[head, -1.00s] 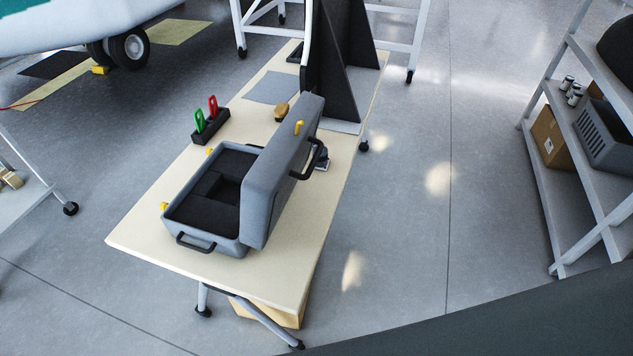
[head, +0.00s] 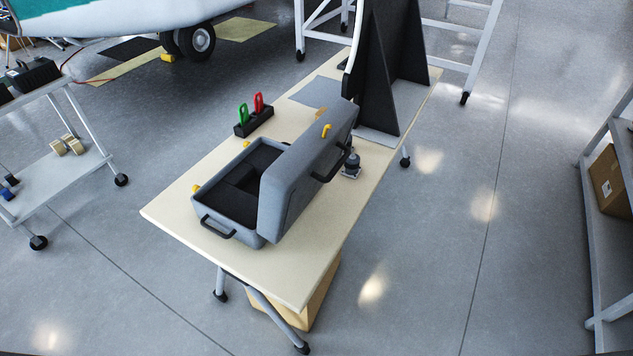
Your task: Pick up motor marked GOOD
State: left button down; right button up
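No motor marked GOOD can be made out in the head view. A small dark cylindrical part on a base (head: 351,165) stands on the table just right of the open case; it may be a motor, but no marking on it is readable. The grey case (head: 228,223) stands open on the cream table (head: 190,224), with its lid tilted up on the right side and dark foam (head: 242,190) inside. The lid hides part of the table behind it. Neither of my grippers is in view.
A black holder (head: 254,122) with a green and a red tag stands behind the case. A tall black bracket (head: 385,85) stands at the table's far end. A cart (head: 75,165) is at left, a shelf (head: 600,250) at right.

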aim_at(351, 169)
jog(key=i+l+u, duration=0.15)
jog(key=l, duration=0.25)
jog(key=i+l+u, duration=0.1)
jog(key=l, duration=0.3)
jog(key=i+l+u, duration=0.15)
jog(key=l, duration=0.3)
jog(key=i+l+u, duration=0.15)
jog(key=l, duration=0.3)
jog(key=i+l+u, duration=0.15)
jog(key=l, duration=0.3)
